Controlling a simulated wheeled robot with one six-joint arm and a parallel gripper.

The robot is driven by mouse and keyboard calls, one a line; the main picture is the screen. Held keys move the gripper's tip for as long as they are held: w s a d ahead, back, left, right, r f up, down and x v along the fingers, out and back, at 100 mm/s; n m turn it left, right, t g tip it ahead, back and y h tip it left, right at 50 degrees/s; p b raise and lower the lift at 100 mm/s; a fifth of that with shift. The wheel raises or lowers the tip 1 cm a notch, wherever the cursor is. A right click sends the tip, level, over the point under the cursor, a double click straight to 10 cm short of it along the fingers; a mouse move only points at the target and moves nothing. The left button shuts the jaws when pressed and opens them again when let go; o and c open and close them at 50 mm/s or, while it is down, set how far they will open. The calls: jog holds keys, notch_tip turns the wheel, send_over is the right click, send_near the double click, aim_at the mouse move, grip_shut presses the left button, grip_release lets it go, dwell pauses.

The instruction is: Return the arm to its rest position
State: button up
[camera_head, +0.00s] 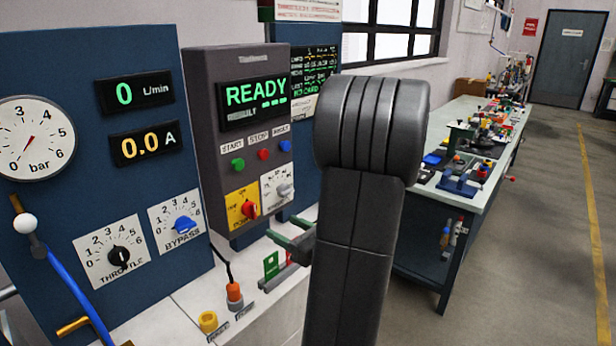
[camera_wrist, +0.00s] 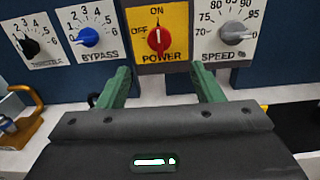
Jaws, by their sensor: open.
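My arm rises through the middle of the head view and hides part of the bench behind it. My gripper (camera_wrist: 163,86) has two green fingers, spread apart with nothing between them. It also shows in the head view (camera_head: 292,240), partly hidden by my arm, in front of the grey control box (camera_head: 225,150). In the wrist view the red power knob (camera_wrist: 158,40) is beyond the fingertips and apart from them, its handle upright toward ON. The blue bypass knob (camera_wrist: 88,36) and grey speed knob (camera_wrist: 236,34) are to either side.
The box's display (camera_head: 254,93) reads READY. The blue panel (camera_head: 60,70) carries a pressure gauge (camera_head: 36,138) near 0, with readouts 0 L/min and 0.0 A. A cluttered workbench (camera_head: 425,205) stands at the right, with open floor (camera_head: 540,250) beside it.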

aim_at(255, 212)
jog(key=p+x, duration=0.1)
jog(key=x, duration=1.1)
jog(key=shift+w+a+p, duration=0.15)
jog(key=shift+a+p, duration=0.05)
jog(key=shift+p, duration=0.1)
jog(key=shift+d, duration=0.1)
jog(key=b+v, duration=0.2)
jog(key=v, duration=1.2)
jog(key=p+x, duration=0.2)
jog(key=x, duration=1.1)
jog(key=shift+w+a+r, duration=0.1)
jog(key=shift+a, duration=0.25)
jog(key=shift+w+a+n, duration=0.25)
jog(key=shift+w+n, duration=0.05)
jog(key=n, duration=0.1)
jog(key=n+b, duration=0.1)
jog(key=shift+s+d+n, duration=0.15)
jog(key=shift+n, duration=0.25)
jog(key=n+b, duration=0.1)
jog(key=n, duration=0.4)
jog(key=shift+n, duration=0.4)
jog(key=n+p, duration=0.1)
jog(key=n, duration=0.3)
jog(key=shift+n+p, duration=1.05)
jog(key=shift+n, duration=1.25)
